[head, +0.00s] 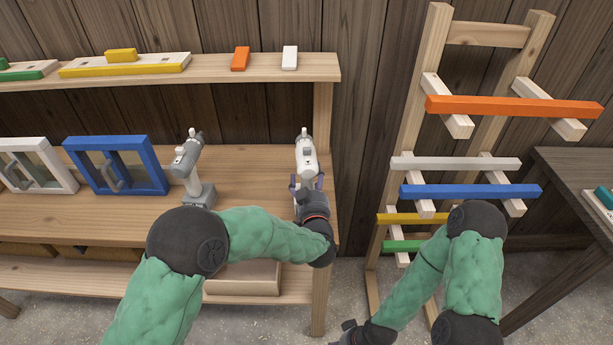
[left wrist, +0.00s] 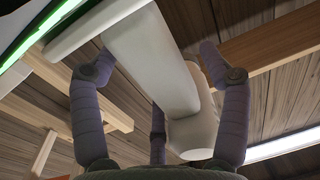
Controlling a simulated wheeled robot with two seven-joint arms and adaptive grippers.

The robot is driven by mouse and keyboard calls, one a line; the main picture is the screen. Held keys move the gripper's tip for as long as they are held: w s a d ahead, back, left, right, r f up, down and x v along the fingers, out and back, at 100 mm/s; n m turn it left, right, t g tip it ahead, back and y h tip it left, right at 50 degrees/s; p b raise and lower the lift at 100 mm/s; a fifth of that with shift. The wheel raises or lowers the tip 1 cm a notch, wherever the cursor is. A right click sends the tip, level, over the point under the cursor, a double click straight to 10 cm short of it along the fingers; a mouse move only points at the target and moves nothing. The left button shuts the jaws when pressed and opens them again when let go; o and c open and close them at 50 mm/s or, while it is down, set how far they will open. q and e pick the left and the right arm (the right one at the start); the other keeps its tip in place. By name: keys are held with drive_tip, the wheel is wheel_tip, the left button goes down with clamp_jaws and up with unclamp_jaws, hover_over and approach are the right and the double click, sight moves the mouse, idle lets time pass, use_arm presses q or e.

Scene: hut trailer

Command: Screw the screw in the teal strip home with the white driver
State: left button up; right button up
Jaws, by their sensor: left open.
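The white driver (head: 306,157) stands on the right end of the workbench, its head up. My left gripper (head: 308,184) is at its handle. In the left wrist view the driver's white body (left wrist: 150,60) lies between the spread fingers of the left gripper (left wrist: 150,72), which is open around it. A teal strip (head: 604,196) shows in part on a white board at the right picture edge; no screw can be made out in it. My right gripper (head: 348,334) is low at the bottom edge, mostly cut off.
A grey-and-white driver (head: 188,165) stands left on the workbench (head: 245,170), beside blue (head: 115,165) and white frames. A shelf (head: 210,72) with coloured blocks runs above. A wooden rack (head: 412,120) with coloured bars stands between the workbench and a dark table (head: 570,165).

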use_arm(q)
drive_tip(key=c, duration=1.4)
drive_tip(key=shift+r, duration=0.2)
clamp_jaws()
